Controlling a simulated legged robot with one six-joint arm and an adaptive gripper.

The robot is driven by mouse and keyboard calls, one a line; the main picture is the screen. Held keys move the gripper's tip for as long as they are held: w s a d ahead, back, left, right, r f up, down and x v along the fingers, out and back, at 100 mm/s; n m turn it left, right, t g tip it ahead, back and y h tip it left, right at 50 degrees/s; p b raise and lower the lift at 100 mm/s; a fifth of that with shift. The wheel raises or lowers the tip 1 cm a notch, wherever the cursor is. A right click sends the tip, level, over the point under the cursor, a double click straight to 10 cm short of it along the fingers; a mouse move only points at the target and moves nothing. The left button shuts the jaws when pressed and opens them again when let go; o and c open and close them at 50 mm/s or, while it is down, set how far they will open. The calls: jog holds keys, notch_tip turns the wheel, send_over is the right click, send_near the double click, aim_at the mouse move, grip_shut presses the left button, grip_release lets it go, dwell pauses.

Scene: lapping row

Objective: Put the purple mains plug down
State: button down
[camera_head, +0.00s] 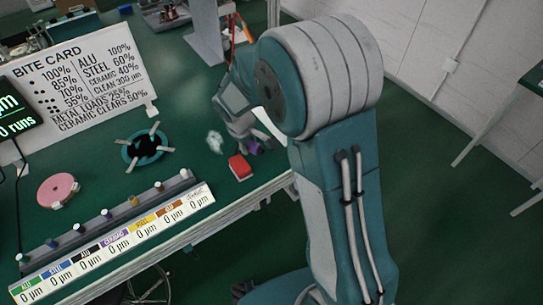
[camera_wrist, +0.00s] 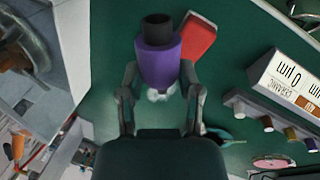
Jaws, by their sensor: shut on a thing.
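The purple mains plug (camera_wrist: 158,65) is a purple cylinder with a black end. My gripper (camera_wrist: 160,76) is shut on it, one finger on each side, in the wrist view. In the head view my gripper (camera_head: 243,128) is over the front right part of the green bench top, mostly behind my arm. Only a small purple part of the plug (camera_head: 254,147) shows there, below the fingers. I cannot tell whether the plug touches the bench.
A red block (camera_head: 240,167) lies close beside the plug. A whitish clump (camera_head: 215,142) is to its left. A ring-shaped teal fixture (camera_head: 145,147), a pink disc (camera_head: 58,190) and a labelled rack (camera_head: 120,235) stand further left. The bench edge is near.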

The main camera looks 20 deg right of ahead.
jog(key=shift+s+a+r+n, duration=0.15)
jog(key=shift+s+n, duration=0.1)
jog(key=shift+n, duration=0.35)
jog(key=shift+s+a+r+n, duration=0.1)
jog(key=shift+s+a+n, duration=0.1)
jog(key=shift+n, duration=0.4)
jog(key=s+a+r+n+y, duration=0.25)
jog(key=s+a+n, duration=0.25)
jog(key=n, duration=0.6)
jog(key=shift+t, duration=0.4)
jog(key=w+d+f, duration=0.1)
jog(key=d, duration=0.1)
jog(key=w+d+f, duration=0.4)
jog(key=d, duration=0.1)
jog(key=shift+w, duration=0.2)
send_over(264, 160)
jog(key=s, duration=0.1)
jog(key=shift+y, duration=0.25)
jog(key=x, duration=0.2)
jog(key=s+x, duration=0.1)
jog(key=x, duration=0.1)
jog(key=shift+d+f, duration=0.1)
jog(key=shift+f, duration=0.4)
jog(key=shift+w+d+f, duration=0.25)
jog(key=shift+f, duration=0.25)
notch_tip(264, 160, down, 3)
jog(key=shift+f, duration=0.1)
